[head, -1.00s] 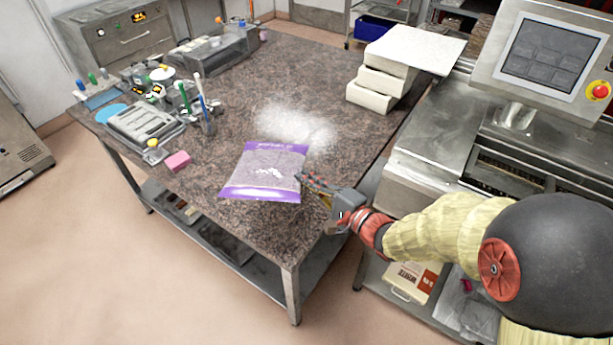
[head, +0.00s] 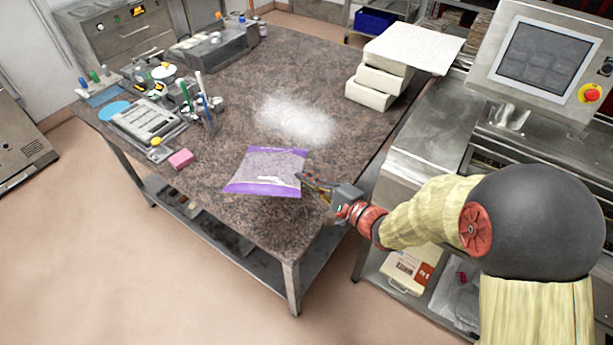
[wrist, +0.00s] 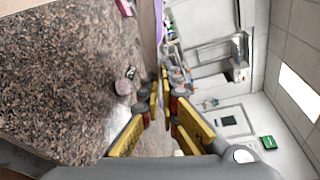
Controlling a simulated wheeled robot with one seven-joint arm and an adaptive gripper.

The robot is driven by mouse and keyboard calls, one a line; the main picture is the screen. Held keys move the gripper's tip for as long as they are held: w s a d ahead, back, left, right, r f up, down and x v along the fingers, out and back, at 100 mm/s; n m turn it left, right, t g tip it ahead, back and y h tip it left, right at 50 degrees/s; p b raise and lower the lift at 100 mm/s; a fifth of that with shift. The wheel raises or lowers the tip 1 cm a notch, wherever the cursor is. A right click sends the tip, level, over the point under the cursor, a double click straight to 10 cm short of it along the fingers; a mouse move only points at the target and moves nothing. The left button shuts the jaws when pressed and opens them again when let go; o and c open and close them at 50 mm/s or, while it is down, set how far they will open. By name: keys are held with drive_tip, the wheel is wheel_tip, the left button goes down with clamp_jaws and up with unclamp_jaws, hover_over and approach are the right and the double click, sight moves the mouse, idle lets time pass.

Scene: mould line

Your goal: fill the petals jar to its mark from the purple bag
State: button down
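The purple bag (head: 262,165), clear in the middle with purple ends, is at the table's near side in the head view. My gripper (head: 304,180) is at its right edge. In the wrist view the bag shows nearly edge-on as a thin purple and pale strip (wrist: 159,20) running to my fingertips (wrist: 160,92), which are close together. My gripper appears shut on the bag's edge. Whether the bag touches the table is unclear. I cannot tell which thing is the petals jar, and no fill mark shows.
The speckled stone table (head: 325,65) has a white powder patch (head: 296,118) behind the bag. A pink block (head: 181,158) and several tools lie left. Stacked white boxes (head: 372,98) stand at the back right. A steel machine with a screen (head: 545,55) is right.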

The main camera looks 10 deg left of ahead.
drive_tip(key=shift+w+r+m+p, duration=0.25)
drive_tip(key=shift+r+m+p, duration=0.05)
drive_tip(key=shift+p, duration=1.2)
drive_tip(key=shift+w+a+r+g+h+p, duration=0.1)
drive_tip(key=shift+w+r+g+h+p, duration=0.25)
drive_tip(key=shift+r+p, duration=0.45)
drive_tip(key=shift+f+m+p, duration=0.15)
drive_tip(key=shift+m+p, duration=0.15)
drive_tip(key=shift+p, duration=0.1)
idle(5.3)
